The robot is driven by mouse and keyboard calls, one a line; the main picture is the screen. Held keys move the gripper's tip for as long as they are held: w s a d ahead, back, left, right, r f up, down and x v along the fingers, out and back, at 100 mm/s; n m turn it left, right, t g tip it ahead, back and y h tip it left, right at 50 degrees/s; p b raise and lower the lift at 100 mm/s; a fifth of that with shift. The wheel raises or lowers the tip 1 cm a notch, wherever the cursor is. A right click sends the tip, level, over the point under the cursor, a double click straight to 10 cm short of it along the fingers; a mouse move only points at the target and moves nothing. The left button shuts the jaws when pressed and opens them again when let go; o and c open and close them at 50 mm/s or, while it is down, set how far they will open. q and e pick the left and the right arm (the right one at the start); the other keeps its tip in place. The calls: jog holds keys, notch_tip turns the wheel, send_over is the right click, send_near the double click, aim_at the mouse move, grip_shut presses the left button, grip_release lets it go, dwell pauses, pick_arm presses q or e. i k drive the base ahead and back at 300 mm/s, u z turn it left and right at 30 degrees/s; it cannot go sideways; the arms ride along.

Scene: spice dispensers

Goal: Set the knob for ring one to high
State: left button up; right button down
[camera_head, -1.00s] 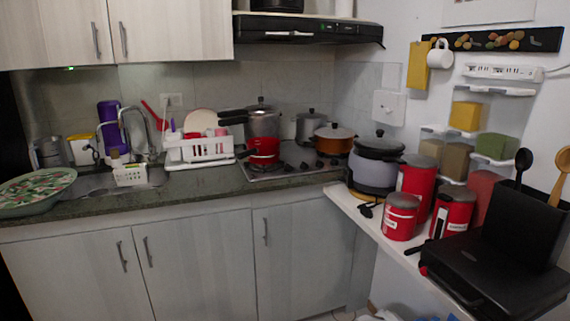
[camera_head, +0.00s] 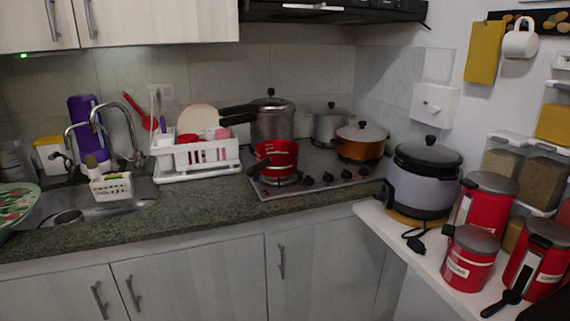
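A stove top (camera_head: 330,170) is set into the counter in the middle of the view. Several black knobs (camera_head: 327,178) sit in a row along its front right part. I cannot tell which knob belongs to ring one, and their settings are too small to read. A red pot (camera_head: 281,156) with a dark handle stands at the stove's front left. A pressure cooker (camera_head: 271,120), a grey lidded pot (camera_head: 331,125) and an orange-brown lidded pot (camera_head: 362,142) stand on or behind the stove. Neither of my grippers is in view.
A white dish rack (camera_head: 198,163) and a sink (camera_head: 75,205) lie left of the stove. A rice cooker (camera_head: 421,187) and red canisters (camera_head: 469,258) stand on a white shelf at right. The counter front (camera_head: 225,215) is clear.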

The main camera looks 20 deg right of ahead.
aim_at(309, 180)
jog(key=z, duration=0.5)
jog(key=i, duration=0.85)
jog(key=z, duration=0.8)
